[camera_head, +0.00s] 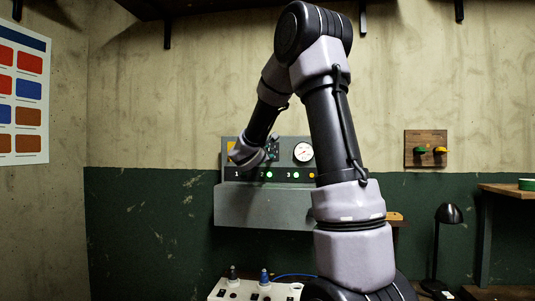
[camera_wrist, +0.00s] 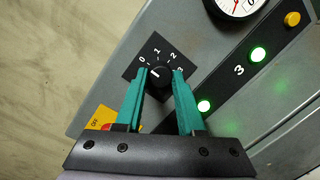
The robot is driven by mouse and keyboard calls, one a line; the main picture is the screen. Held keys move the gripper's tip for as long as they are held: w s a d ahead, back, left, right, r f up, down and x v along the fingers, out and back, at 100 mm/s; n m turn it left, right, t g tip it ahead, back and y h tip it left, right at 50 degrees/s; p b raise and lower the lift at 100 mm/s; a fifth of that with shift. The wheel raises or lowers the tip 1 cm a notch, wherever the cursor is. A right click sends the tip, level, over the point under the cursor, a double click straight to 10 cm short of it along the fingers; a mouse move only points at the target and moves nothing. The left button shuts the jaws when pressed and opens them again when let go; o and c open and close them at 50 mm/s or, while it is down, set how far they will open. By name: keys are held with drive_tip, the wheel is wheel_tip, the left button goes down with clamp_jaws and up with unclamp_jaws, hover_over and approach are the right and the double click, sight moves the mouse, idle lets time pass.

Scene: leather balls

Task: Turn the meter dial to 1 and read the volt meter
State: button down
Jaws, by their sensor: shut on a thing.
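The black dial knob (camera_wrist: 157,73) sits on a dark square plate marked 0, 1, 2 and 3 in the wrist view. My gripper (camera_wrist: 160,82) is shut on the knob, with a teal finger on either side. A short white mark shows on the knob; which number it points to is hard to tell. A round white meter (camera_head: 303,152) is on the grey panel (camera_head: 262,205), right of my gripper in the head view. Part of it shows at the top of the wrist view (camera_wrist: 234,6); its reading is too small to tell. My wrist hides the dial in the head view.
Lit green lamps (camera_wrist: 257,54) and a yellow button (camera_wrist: 292,19) run along the panel's black strip. A yellow OFF plate (camera_wrist: 103,116) is beside the left finger. Below the panel is a white socket box (camera_head: 238,291); a black lamp (camera_head: 447,214) stands at right.

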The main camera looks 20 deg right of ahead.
drive_tip(key=m, duration=0.4)
drive_tip(key=shift+m+g+y, duration=0.3)
drive_tip(key=shift+m+y, duration=0.2)
drive_tip(key=shift+m, duration=1.6)
drive_tip(key=c, duration=0.5)
unclamp_jaws()
drive_tip(key=v, duration=1)
drive_tip(key=shift+s+a, duration=0.2)
drive_tip(key=shift+s, duration=0.15)
